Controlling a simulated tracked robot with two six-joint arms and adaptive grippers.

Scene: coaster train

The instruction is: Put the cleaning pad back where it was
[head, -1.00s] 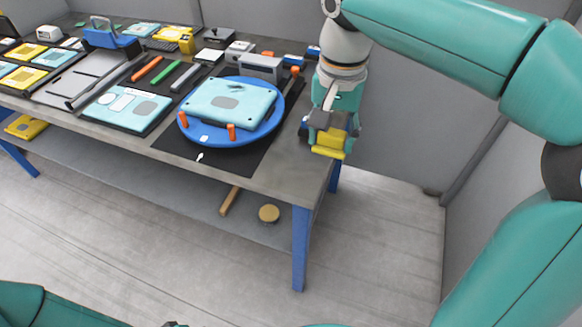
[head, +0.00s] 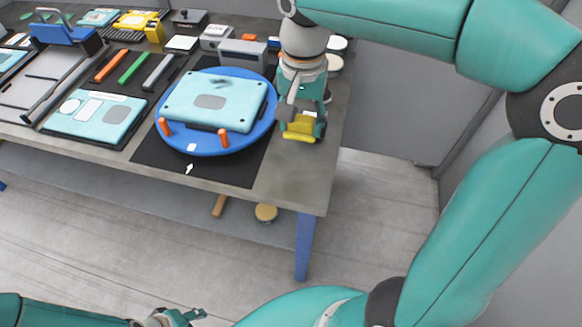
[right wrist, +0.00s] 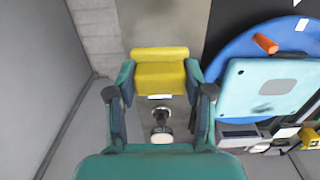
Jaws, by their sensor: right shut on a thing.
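My right gripper (head: 302,118) is shut on a yellow pad-like block (head: 300,130), which I take to be the cleaning pad. It holds the block at the right end of the workbench (head: 300,185), just right of the blue turntable (head: 262,128). In the right wrist view the yellow block (right wrist: 160,75) sits between both fingers, with the bench surface beyond it. Whether it touches the bench is unclear. My left gripper (head: 172,318) shows only in part at the bottom edge of the head view; its jaws cannot be made out.
A light-blue panel (head: 212,102) lies on the turntable between orange pegs. Round white-topped items (head: 335,62) stand behind my right gripper. Coloured bars, a light-blue plate (head: 95,115) and grey blocks (head: 243,53) fill the bench to the left. The front right corner is bare.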

